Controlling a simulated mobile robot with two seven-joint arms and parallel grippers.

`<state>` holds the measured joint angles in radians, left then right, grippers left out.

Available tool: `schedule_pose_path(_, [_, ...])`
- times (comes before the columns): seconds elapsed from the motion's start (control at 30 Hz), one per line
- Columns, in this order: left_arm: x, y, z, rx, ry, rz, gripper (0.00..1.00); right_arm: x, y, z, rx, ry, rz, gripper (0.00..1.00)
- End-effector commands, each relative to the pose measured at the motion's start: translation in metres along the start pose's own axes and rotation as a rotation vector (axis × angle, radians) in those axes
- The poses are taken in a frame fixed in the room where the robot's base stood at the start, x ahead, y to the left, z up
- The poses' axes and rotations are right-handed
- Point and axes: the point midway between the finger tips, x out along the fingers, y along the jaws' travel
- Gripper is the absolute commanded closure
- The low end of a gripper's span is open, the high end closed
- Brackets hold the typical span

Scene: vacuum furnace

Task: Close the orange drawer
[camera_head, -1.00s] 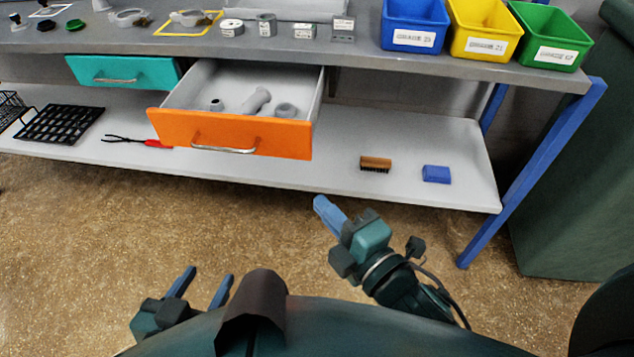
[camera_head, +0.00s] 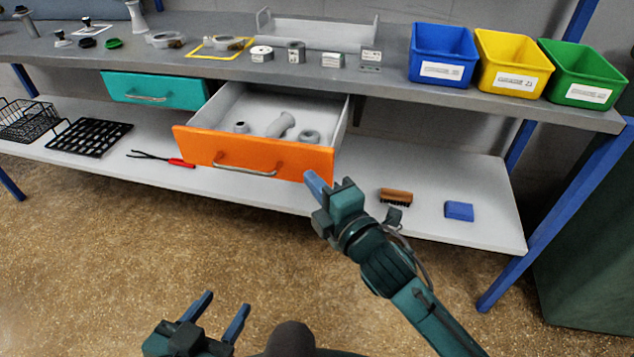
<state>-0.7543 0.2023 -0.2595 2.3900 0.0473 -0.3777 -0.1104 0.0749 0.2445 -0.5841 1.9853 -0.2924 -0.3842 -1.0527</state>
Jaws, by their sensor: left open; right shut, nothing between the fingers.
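The orange drawer (camera_head: 222,150) stands pulled out under the workbench, with a metal bar handle on its front. Several grey pipe-like parts lie inside it. My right gripper (camera_head: 313,182) is shut and empty, its blue fingertips close below the lower right corner of the drawer front. I cannot tell whether they touch it. My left gripper (camera_head: 222,312) is open and empty, low in the view over the floor, well away from the drawer.
A teal drawer (camera_head: 180,92) beside it is closed. The lower shelf (camera_head: 440,228) holds a brush (camera_head: 396,196), a blue block (camera_head: 459,211), a red-handled tool (camera_head: 181,163) and a black rack (camera_head: 88,136). Blue, yellow and green bins stand on the bench top.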

Motion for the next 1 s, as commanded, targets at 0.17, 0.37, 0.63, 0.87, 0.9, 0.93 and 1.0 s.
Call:
schedule_pose_path(0.17, [0.001, 0.001, 0.000, 0.003, 0.000, 0.002, 0.51, 0.004, 0.000, 0.005, 0.000, -0.001, 0.000, 1.00])
schedule_pose_path(0.37, [0.002, 0.001, -0.002, 0.005, 0.005, 0.003, 0.51, 0.004, 0.000, 0.005, 0.000, -0.001, 0.000, 1.00])
schedule_pose_path(0.63, [0.001, 0.001, -0.004, 0.002, 0.008, 0.003, 0.51, 0.011, 0.001, 0.012, -0.002, -0.001, 0.000, 1.00])
schedule_pose_path(0.87, [-0.004, -0.002, -0.011, -0.012, 0.017, -0.005, 0.51, 0.038, 0.003, 0.040, -0.004, -0.003, 0.000, 1.00])
schedule_pose_path(0.9, [-0.005, -0.003, -0.011, -0.016, 0.014, -0.007, 0.51, 0.044, 0.003, 0.046, -0.006, -0.003, 0.001, 1.00])
schedule_pose_path(0.93, [-0.006, -0.003, -0.011, -0.019, 0.011, -0.008, 0.51, 0.049, 0.003, 0.051, -0.005, -0.003, 0.001, 1.00])
schedule_pose_path(1.0, [-0.009, -0.004, -0.011, -0.027, 0.007, -0.010, 0.51, 0.059, 0.003, 0.061, -0.005, -0.004, 0.001, 1.00])
